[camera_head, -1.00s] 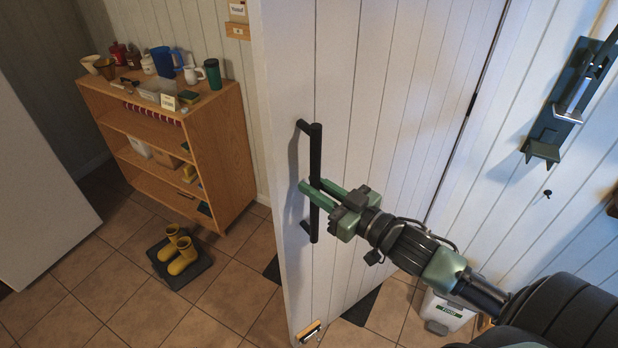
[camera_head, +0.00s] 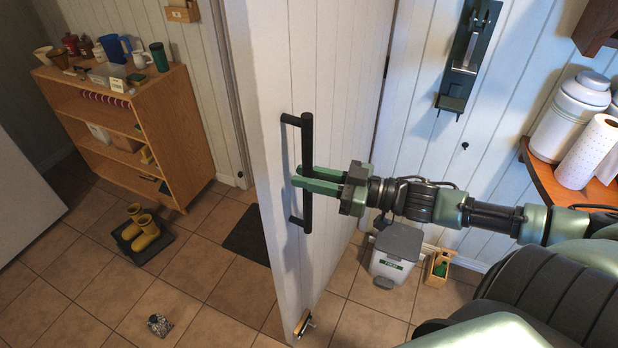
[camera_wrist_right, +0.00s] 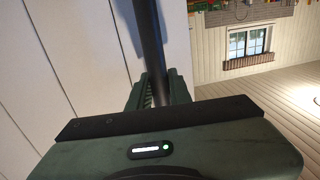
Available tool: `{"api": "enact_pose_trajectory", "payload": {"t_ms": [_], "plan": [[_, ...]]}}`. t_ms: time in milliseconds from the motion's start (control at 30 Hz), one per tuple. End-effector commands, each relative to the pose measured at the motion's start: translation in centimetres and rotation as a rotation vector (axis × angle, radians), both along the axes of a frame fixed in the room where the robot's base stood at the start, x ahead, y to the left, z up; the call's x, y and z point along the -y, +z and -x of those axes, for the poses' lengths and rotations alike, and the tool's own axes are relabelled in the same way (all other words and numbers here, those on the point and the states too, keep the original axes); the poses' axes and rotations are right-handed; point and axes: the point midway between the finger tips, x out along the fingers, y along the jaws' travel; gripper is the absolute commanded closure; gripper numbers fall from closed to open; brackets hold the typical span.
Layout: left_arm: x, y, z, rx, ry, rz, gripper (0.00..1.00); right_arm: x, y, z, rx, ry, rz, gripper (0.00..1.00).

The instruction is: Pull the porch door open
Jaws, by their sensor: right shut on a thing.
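The white plank porch door (camera_head: 345,80) stands ajar in the middle of the head view, its free edge toward me. A black vertical bar handle (camera_head: 307,150) is fixed near that edge. My right gripper (camera_head: 318,180) is shut on the handle, its green fingers on both sides of the bar. In the right wrist view the handle (camera_wrist_right: 151,45) runs down between the two fingers (camera_wrist_right: 158,92), with the door face (camera_wrist_right: 60,60) at the left. My left gripper is not in view.
A wooden shelf (camera_head: 140,105) with cups stands left, with yellow boots (camera_head: 143,230) on a tray before it. A dark mat (camera_head: 248,235) lies behind the door. A grey-lidded bin (camera_head: 398,250) and a small wooden caddy (camera_head: 438,268) stand right. A small patterned object (camera_head: 159,325) lies on open floor.

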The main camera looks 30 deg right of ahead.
Motion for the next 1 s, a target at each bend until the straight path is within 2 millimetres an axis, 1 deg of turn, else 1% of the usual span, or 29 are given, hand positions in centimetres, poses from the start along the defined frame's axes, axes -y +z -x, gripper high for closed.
{"api": "enact_pose_trajectory", "payload": {"t_ms": [33, 333, 367, 400, 433, 767, 867, 1000], "plan": [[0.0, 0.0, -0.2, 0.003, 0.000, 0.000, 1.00, -0.1, -0.3, 0.1, -0.006, 0.002, 0.002, 1.00], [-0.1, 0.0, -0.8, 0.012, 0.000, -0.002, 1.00, 0.0, -0.4, 0.1, -0.007, 0.001, 0.003, 1.00], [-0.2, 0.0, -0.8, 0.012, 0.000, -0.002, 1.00, 0.0, -0.4, 0.1, -0.007, 0.001, 0.003, 0.75], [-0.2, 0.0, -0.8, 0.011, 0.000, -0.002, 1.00, 0.0, -0.4, 0.1, -0.007, 0.001, 0.003, 0.64], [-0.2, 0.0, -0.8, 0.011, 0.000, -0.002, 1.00, 0.0, -0.3, 0.1, -0.007, 0.001, 0.003, 0.59], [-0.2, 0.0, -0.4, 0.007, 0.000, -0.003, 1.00, 0.0, -0.1, 0.1, -0.002, 0.000, 0.002, 0.59], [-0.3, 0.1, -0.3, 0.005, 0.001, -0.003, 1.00, 0.3, -0.2, 0.4, -0.004, -0.001, 0.002, 0.59], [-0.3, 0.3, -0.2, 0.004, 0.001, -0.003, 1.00, 1.1, -0.3, 1.4, -0.009, -0.001, 0.001, 0.59]]}}
